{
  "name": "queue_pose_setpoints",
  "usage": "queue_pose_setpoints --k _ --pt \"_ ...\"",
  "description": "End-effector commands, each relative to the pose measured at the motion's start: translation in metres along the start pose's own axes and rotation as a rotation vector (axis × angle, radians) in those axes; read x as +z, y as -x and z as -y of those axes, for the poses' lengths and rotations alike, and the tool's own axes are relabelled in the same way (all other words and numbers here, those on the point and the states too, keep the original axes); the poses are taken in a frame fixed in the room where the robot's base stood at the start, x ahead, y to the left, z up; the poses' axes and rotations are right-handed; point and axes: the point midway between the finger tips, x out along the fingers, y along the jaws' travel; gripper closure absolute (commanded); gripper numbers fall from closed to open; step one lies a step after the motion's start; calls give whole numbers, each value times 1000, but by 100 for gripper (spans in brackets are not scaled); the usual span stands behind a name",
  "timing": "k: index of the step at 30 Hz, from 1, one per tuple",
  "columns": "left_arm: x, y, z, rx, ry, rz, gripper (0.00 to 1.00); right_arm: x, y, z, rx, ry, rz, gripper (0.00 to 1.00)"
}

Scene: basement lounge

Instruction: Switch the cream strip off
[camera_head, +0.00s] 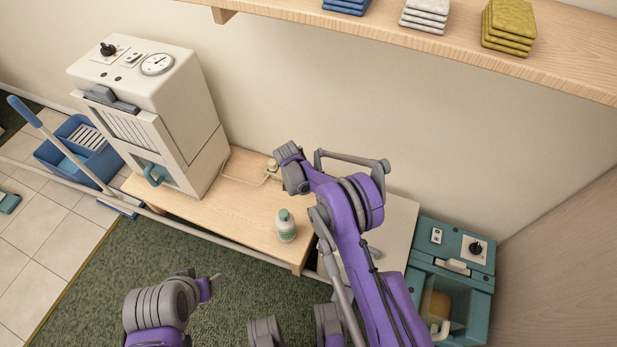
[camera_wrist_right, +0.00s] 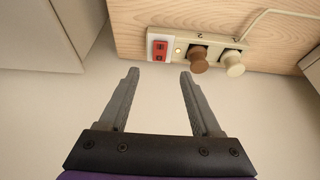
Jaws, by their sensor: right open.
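The cream strip (camera_wrist_right: 184,41) lies on the wooden surface at the top of the right wrist view. It has a red rocker switch (camera_wrist_right: 160,50) at its left end and a small yellowish light (camera_wrist_right: 178,51) beside it. A brown plug (camera_wrist_right: 199,60) and a cream plug (camera_wrist_right: 233,63) sit in its sockets. My right gripper (camera_wrist_right: 158,74) is open and empty, its fingertips pointing toward the switch end, apart from the strip. In the head view my right arm hides most of the strip area. My left gripper (camera_head: 214,280) is at lower left, far from the strip; its jaws are unclear.
A wooden bench (camera_head: 237,207) holds a white machine (camera_head: 155,105) and a green-capped bottle (camera_head: 286,226). A teal machine (camera_head: 452,270) stands at right. A shelf (camera_head: 420,45) with stacked cloths runs above. A blue bucket (camera_head: 78,150) stands at left. Green carpet (camera_head: 130,270) is clear.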

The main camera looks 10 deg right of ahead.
Motion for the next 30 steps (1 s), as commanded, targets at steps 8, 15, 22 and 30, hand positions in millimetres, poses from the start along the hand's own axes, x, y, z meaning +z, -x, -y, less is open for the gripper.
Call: queue_pose_setpoints --k 8,15,22,30 --pt "3 -8 0 0 0 3 32 1 -43 -1 1 -2 1 35" --pt "6 -16 0 0 0 6 32 1 -86 0 0 0 1 35" --pt "7 -19 0 0 0 7 32 0 -104 0 0 0 0 35" --pt "7 -19 0 0 0 7 32 0 -106 0 0 0 0 35"
